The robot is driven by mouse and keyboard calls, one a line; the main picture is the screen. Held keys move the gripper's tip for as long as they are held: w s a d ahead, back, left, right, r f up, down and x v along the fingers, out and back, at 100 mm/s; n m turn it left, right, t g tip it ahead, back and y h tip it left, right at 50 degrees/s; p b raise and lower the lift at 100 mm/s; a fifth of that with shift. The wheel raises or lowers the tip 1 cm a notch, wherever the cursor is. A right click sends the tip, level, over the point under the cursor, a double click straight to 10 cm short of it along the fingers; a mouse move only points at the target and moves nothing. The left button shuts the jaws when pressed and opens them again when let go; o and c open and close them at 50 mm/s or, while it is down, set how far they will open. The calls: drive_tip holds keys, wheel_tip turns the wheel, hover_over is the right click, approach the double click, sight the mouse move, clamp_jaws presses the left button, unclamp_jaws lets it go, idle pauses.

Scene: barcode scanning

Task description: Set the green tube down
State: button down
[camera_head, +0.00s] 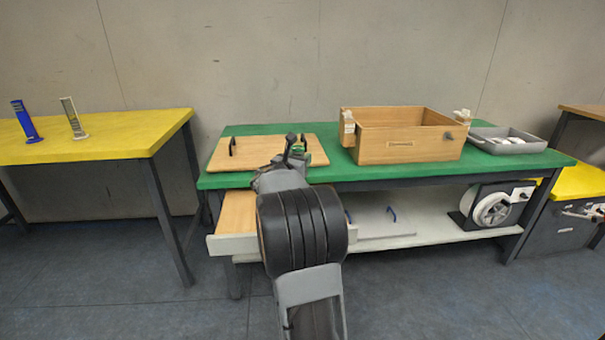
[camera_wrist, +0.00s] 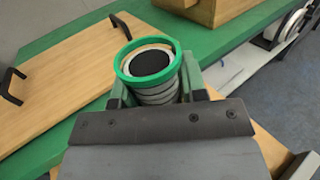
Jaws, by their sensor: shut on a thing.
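The green tube (camera_wrist: 147,61) is a short cylinder with a bright green rim and a dark centre, seen from its end in the wrist view. My gripper (camera_wrist: 155,95) is shut on it, one finger on each side. In the head view my gripper (camera_head: 296,146) is over the front left part of the green table (camera_head: 335,178), near the wooden board. The tube is mostly hidden there behind my arm. Whether the tube touches any surface cannot be told.
A wooden board (camera_head: 245,151) with black handles lies at the table's left. A wooden box (camera_head: 405,145) and a grey tray (camera_head: 508,148) stand to the right. An open drawer (camera_head: 236,216) juts out below. A yellow table (camera_head: 100,143) with two upright holders is at far left.

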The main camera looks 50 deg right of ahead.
drive_tip(key=shift+s+d+f+b, duration=0.15)
drive_tip(key=shift+f+b, duration=0.3)
drive_tip(key=shift+f, duration=0.5)
drive_tip(key=shift+d+f+b, duration=0.2)
drive_tip(key=shift+f+b, duration=0.2)
drive_tip(key=shift+f, duration=0.55)
drive_tip(key=shift+f, duration=0.2)
drive_tip(key=c, duration=0.7)
unclamp_jaws()
drive_tip(key=shift+o, duration=0.2)
